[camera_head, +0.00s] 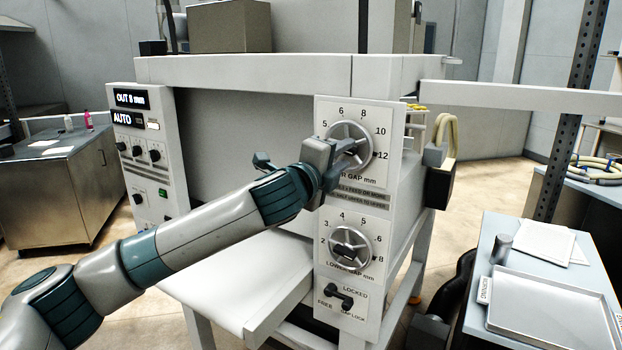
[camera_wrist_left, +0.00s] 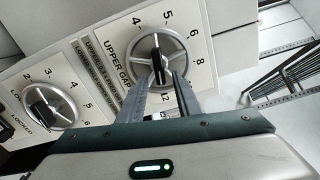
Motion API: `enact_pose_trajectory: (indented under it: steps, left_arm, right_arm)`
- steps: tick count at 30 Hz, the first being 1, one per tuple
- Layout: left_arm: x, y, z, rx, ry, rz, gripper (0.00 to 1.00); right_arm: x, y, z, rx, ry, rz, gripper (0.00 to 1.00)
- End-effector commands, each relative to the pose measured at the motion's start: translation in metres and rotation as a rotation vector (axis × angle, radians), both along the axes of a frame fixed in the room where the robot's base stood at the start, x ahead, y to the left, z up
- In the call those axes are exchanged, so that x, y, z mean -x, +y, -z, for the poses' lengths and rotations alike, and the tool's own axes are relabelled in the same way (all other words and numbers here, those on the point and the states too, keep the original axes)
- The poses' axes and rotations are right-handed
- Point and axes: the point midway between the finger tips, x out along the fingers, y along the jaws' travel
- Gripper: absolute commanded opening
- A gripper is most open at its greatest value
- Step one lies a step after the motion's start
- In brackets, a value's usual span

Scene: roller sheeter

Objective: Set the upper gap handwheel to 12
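The upper gap handwheel (camera_head: 350,132) is a round silver wheel on a white panel with a printed scale; 5, 6, 8, 10 and 12 show in the head view. My left gripper (camera_head: 347,152) is in front of it and hides its lower left part. In the left wrist view, the wheel (camera_wrist_left: 172,48) has a dark grip bar (camera_wrist_left: 157,52) across its middle. The two fingers of my left gripper (camera_wrist_left: 162,76) are apart, with the near end of the bar between them. I cannot tell whether they touch it, or the exact setting. My right gripper is not in view.
The lower gap handwheel (camera_head: 350,248) sits just below, with a gap lock lever (camera_head: 340,296) under it. A control panel (camera_head: 148,165) stands at the left of the machine. A side table with a tray (camera_head: 550,310) is at the right.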

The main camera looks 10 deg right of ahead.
Motion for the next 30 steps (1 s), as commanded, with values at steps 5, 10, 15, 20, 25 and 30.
enact_pose_trajectory:
  steps: [5,10,15,20,25,30]
  left_arm:
    - [0.017,0.016,0.003,0.0,-0.002,0.001,0.31]
    - [0.038,0.036,0.004,0.0,-0.003,0.001,0.31]
    - [0.063,0.058,0.004,0.0,-0.003,0.001,0.31]
    - [0.086,0.08,0.004,-0.002,-0.003,0.001,0.31]
    - [0.105,0.098,0.003,-0.001,-0.002,0.002,0.31]
    - [0.116,0.107,0.001,-0.001,-0.002,0.001,0.31]
  right_arm:
    - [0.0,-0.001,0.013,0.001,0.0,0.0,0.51]
    - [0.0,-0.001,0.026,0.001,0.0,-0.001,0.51]
    - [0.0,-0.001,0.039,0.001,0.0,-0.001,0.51]
    - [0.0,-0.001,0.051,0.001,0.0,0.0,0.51]
    - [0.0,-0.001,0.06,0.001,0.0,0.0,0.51]
    - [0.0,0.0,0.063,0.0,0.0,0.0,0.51]
